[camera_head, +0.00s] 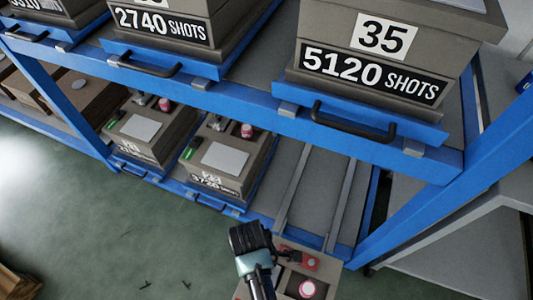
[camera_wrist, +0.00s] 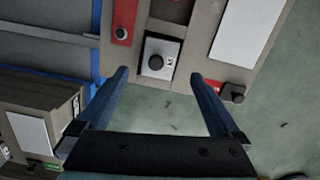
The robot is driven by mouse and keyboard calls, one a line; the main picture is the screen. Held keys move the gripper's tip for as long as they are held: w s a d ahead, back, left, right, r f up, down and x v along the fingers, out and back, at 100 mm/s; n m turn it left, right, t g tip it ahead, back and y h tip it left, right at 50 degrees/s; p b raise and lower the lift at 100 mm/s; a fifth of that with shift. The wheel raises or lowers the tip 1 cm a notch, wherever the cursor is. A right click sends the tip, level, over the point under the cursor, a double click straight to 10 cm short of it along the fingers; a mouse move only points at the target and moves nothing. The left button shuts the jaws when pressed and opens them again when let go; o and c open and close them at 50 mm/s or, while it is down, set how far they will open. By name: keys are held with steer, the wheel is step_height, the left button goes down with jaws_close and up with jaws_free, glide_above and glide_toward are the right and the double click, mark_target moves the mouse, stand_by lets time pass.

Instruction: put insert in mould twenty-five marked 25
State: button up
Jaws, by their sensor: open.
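My gripper (camera_wrist: 160,78) is open and empty in the wrist view, its two blue fingers apart. Just beyond the fingertips is a grey-brown mould (camera_wrist: 192,50) with a dark recess. In that recess sits a small block (camera_wrist: 158,58) with a dark round knob and a white marked face; I cannot tell whether it is the insert. The same area seems to show in the head view as a pulled-out mould (camera_head: 284,268) at the bottom, partly hidden by my arm. No number 25 is readable in either view.
A red plate with a dark knob (camera_wrist: 122,28) lies on the mould. A blue rack (camera_head: 263,114) holds several moulds, including one marked 35 (camera_head: 384,38). An empty railed bay (camera_head: 312,190) is in its lower shelf.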

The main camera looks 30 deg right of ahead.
steer(key=r, duration=0.2)
steer(key=r+p, duration=0.1)
steer(key=r, duration=0.1)
steer(key=shift+w+a+r, duration=0.2)
steer(key=shift+r, duration=0.2)
